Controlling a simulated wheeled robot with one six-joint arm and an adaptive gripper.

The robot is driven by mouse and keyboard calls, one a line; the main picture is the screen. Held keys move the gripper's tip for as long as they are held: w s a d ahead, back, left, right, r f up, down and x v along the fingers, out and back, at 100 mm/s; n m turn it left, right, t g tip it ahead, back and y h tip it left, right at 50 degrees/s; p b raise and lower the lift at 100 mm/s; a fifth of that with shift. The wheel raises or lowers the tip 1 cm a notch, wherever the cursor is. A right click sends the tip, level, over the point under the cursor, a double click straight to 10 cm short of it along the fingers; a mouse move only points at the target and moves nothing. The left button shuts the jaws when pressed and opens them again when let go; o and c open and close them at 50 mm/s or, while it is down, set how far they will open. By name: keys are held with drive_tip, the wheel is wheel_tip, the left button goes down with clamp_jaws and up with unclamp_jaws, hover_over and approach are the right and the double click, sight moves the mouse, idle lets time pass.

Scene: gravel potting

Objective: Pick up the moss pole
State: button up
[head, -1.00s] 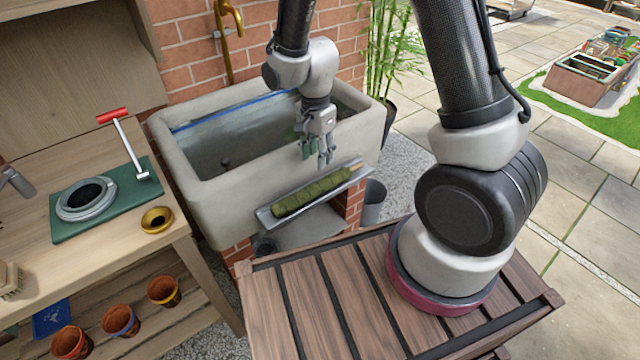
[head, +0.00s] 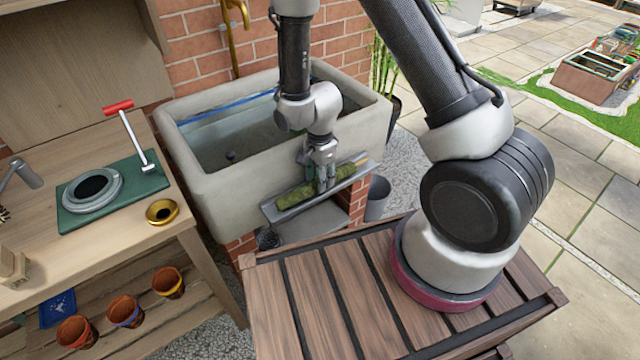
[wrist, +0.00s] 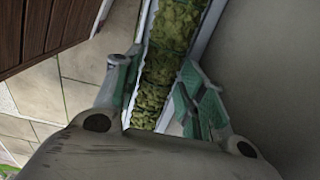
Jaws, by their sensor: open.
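The moss pole (head: 298,196) is a green, mossy rod lying lengthwise in a narrow grey tray (head: 272,213) at the front of the stone sink. My gripper (head: 324,186) is over the middle of the pole and hides part of it in the head view. In the wrist view the pole (wrist: 170,50) runs between the two open fingers of my gripper (wrist: 160,95), one on each side. I cannot tell whether the fingers touch the pole or the tray.
The stone sink (head: 225,200) stands close behind the tray, against a brick wall. A wooden slatted surface (head: 330,300) lies in front. On the left is a workbench with a green board (head: 75,222) and a brass bowl (head: 162,212). A grey bucket (head: 377,197) stands right of the tray.

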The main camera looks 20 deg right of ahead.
drive_tip(key=shift+f, duration=0.35)
drive_tip(key=c, duration=0.7)
drive_tip(key=shift+c, duration=0.2)
wheel_tip(320, 180, up, 18)
drive_tip(key=o, duration=0.4)
drive_tip(key=shift+d, duration=0.1)
drive_tip(key=shift+c, duration=0.6)
